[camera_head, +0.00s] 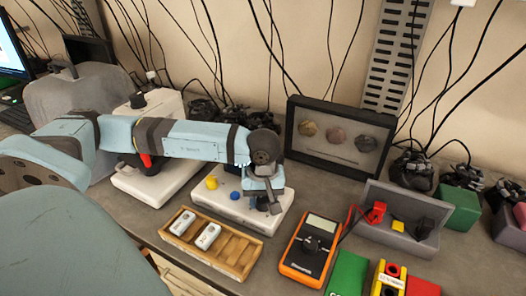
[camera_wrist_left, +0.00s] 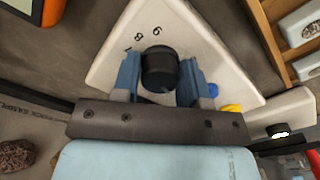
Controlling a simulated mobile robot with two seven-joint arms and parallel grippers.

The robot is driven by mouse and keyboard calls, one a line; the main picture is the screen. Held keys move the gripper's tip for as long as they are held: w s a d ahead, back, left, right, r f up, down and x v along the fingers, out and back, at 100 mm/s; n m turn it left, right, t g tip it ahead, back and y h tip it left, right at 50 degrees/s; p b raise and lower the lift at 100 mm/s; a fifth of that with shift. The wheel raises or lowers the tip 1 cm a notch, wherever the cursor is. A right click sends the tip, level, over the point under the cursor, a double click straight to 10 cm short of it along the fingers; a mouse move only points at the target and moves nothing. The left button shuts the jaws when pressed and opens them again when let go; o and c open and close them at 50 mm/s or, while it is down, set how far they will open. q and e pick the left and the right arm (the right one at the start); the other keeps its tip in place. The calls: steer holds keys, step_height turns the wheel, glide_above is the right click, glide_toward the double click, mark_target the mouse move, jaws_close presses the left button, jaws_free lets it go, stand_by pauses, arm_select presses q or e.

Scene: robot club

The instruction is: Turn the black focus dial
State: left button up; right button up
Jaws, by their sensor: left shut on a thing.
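The black focus dial (camera_wrist_left: 159,68) sits on a white box with printed digits, between the two blue fingers of my left gripper (camera_wrist_left: 160,78) in the left wrist view. The fingers are shut on the dial. In the head view my left gripper (camera_head: 268,203) points down over the right part of the white box (camera_head: 238,208), and it mostly hides the dial. A yellow knob (camera_head: 212,182) and a blue knob (camera_head: 235,196) stand on the same box, left of the gripper. My right gripper is not in view.
A wooden tray (camera_head: 243,263) with white pieces lies in front of the box. An orange multimeter (camera_head: 306,256) lies to the right. A framed display (camera_head: 340,138) stands behind. A grey bin (camera_head: 380,238) and a green block (camera_head: 346,275) are further right.

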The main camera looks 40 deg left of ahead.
mark_target(263, 198)
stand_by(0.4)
arm_select(q)
steer(key=o, duration=0.9)
steer(key=shift+o, duration=0.2)
step_height(263, 198, up, 14)
steer(key=shift+f, duration=0.15)
